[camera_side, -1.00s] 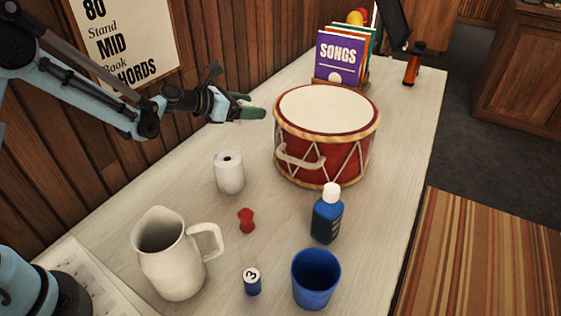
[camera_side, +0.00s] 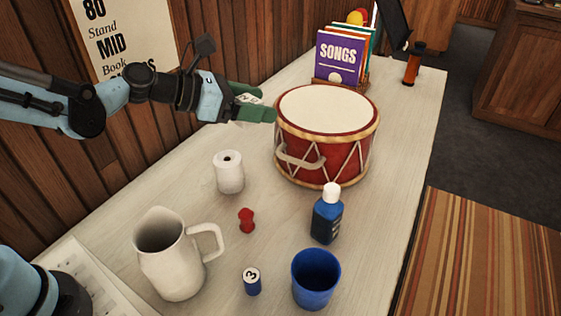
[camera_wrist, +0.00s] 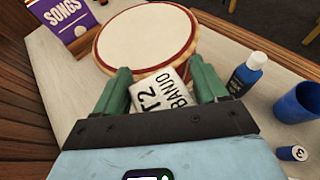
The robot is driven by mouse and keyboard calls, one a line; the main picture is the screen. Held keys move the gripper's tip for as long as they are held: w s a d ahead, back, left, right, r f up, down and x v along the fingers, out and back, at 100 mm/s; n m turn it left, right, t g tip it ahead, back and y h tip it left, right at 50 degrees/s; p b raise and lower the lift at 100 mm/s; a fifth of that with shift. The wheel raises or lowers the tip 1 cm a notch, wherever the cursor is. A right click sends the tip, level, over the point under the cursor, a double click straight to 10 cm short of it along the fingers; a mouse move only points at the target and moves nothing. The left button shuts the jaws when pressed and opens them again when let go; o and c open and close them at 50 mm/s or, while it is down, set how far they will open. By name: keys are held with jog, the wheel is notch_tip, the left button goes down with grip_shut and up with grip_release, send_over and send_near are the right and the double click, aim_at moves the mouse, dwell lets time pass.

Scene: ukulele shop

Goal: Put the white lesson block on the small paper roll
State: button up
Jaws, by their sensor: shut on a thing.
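My gripper (camera_side: 254,106) has green fingers and is shut on the white lesson block (camera_side: 247,98). It is held in the air left of the drum, above and behind the paper roll. In the wrist view the white lesson block (camera_wrist: 160,91) sits between the two fingers of my gripper (camera_wrist: 164,84), with "T2" and "BANJO" printed on it. The small paper roll (camera_side: 229,173) stands upright on the table with its dark core hole facing up and nothing on top. The roll does not show in the wrist view.
A red drum (camera_side: 326,140) stands right of my gripper, close to the fingertips in the picture. A white pitcher (camera_side: 172,258), red spool-like piece (camera_side: 246,220), blue bottle (camera_side: 327,215), blue cup (camera_side: 316,279) and small numbered blue cylinder (camera_side: 252,282) stand nearer. Songbooks (camera_side: 340,58) stand behind.

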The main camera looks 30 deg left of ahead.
aim_at(234, 157)
jog(key=s+d+m+h, duration=0.1)
jog(key=s+d, duration=0.2)
jog(key=s, duration=0.6)
jog(key=shift+d+r+g, duration=0.3)
jog(key=shift+d+g, duration=0.05)
jog(key=shift+g, duration=0.05)
jog(key=w+a+f, duration=0.4)
jog(key=w+a, duration=0.1)
jog(key=w+a+f, duration=0.2)
jog(key=a, duration=0.1)
jog(key=shift+w+a+f, duration=0.2)
jog(key=shift+f, duration=0.2)
jog(key=c, duration=0.5)
jog(key=shift+f, duration=2.1)
jog(key=shift+c, duration=0.5)
jog(key=o, duration=1.7)
jog(key=shift+c, duration=0.2)
jog(key=shift+a, duration=0.1)
